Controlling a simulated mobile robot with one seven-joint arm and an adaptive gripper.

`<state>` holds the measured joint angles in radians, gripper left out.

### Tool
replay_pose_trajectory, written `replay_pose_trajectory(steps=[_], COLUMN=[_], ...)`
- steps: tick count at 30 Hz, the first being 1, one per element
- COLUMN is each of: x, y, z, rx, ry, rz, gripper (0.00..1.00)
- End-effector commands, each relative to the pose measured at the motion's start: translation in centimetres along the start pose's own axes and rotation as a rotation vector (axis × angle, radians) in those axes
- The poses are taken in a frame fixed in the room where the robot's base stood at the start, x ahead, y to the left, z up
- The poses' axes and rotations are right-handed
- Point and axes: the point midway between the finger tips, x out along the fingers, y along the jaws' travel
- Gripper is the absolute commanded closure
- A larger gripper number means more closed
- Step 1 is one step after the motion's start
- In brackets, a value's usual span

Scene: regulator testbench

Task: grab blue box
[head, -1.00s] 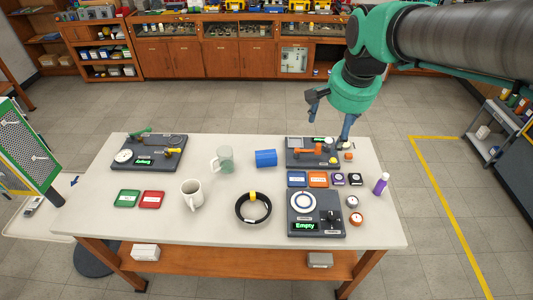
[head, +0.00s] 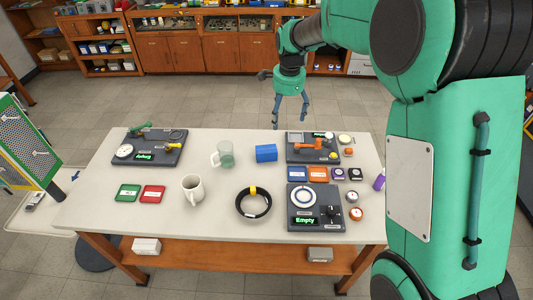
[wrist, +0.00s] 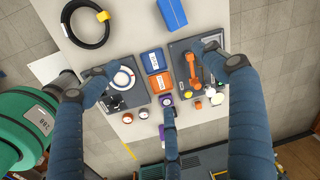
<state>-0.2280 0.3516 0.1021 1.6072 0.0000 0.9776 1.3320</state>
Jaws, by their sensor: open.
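The blue box (head: 266,153) lies on the table (head: 110,205), right of a greenish glass mug (head: 225,154) and left of the upper right device panel. It also shows at the top edge of the wrist view (wrist: 172,13), partly cut off there. My gripper (head: 291,115) is open and empty. In the head view it appears above and beyond the table's far edge, to the upper right of the box and apart from it. In the wrist view its spread blue fingers (wrist: 172,80) reach over the device panels, with nothing between them.
Two right-hand panels (head: 312,148) (head: 315,207) carry knobs and dials, with coloured tiles (head: 318,174) between them. A white mug (head: 192,189), a black ring (head: 253,205), green and red tiles (head: 140,193) and a left panel (head: 149,147) stand around. The table's front left is clear.

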Motion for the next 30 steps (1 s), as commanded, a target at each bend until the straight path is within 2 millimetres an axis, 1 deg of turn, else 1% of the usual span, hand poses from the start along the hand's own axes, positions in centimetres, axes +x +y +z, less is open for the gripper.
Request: replay_pose_trajectory(steps=[1, 9, 12, 15, 18, 21, 30], x=[1.5, 8.8, 11.2, 12.9, 14.1, 14.6, 14.7], y=[-1.0, -5.4, -6.5, -7.3, -7.9, -8.1, -8.1], z=[0.3, 1.9, 2.4, 2.8, 3.1, 3.3, 3.3], rx=[0.023, 0.172, 0.219, 0.256, 0.279, 0.290, 0.293], ry=[-0.004, -0.011, -0.011, -0.011, -0.010, -0.010, -0.010], rz=[0.013, 0.065, 0.081, 0.092, 0.099, 0.102, 0.103], gripper=[0.17, 0.17, 0.17, 0.17, 0.17, 0.17, 0.17])
